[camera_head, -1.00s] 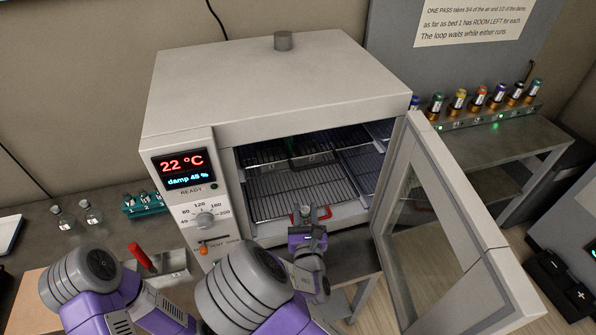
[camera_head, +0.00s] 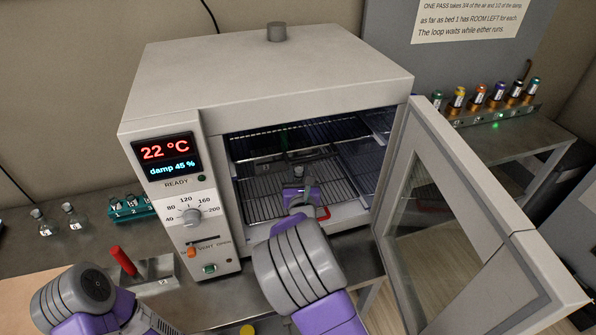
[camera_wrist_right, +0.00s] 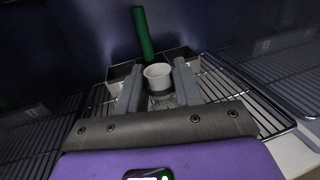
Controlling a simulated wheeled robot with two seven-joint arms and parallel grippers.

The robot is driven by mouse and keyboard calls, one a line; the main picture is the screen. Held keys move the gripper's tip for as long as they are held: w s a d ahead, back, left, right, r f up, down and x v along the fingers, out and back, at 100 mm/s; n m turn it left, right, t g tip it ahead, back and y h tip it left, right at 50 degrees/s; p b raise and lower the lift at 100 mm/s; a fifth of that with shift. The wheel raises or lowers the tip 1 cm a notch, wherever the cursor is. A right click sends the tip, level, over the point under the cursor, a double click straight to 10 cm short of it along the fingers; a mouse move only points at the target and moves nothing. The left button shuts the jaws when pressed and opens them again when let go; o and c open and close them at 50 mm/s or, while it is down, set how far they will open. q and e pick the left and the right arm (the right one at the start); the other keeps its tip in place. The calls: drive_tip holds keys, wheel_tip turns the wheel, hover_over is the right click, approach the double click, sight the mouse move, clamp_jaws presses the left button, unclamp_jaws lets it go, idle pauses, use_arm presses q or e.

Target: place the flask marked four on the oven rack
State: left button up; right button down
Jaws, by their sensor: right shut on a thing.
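The oven (camera_head: 270,75) stands open in the head view, and its wire rack (camera_head: 258,192) shows inside. My right gripper (camera_head: 298,172) reaches through the opening, over the rack. In the right wrist view my right gripper (camera_wrist_right: 158,92) is shut on a clear glass flask (camera_wrist_right: 160,98) with a white rim. The flask is upright between the fingers, above or on the rack (camera_wrist_right: 255,85); I cannot tell whether its base touches. Its number is not readable. My left arm shows at the lower left of the head view, its gripper out of frame.
The glass door (camera_head: 450,200) is swung open on the right. Behind the flask are a dark tray (camera_wrist_right: 120,72) and an upright green rod (camera_wrist_right: 142,32). Two flasks (camera_head: 71,216) and a teal rack (camera_head: 140,207) stand on the bench left of the oven, near a red handle (camera_head: 123,261).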

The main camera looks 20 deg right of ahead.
drive_tip(key=w, duration=0.2)
drive_tip(key=shift+w+d, duration=0.3)
drive_tip(key=shift+w, duration=0.05)
drive_tip(key=shift+w+d+f+b, duration=0.1)
drive_tip(key=shift+w+f+b, duration=0.3)
drive_tip(key=shift+f+b, duration=0.3)
drive_tip(key=shift+f, duration=0.25)
drive_tip(key=c, duration=0.8)
unclamp_jaws()
drive_tip(key=shift+o, duration=0.2)
drive_tip(key=shift+r, duration=0.15)
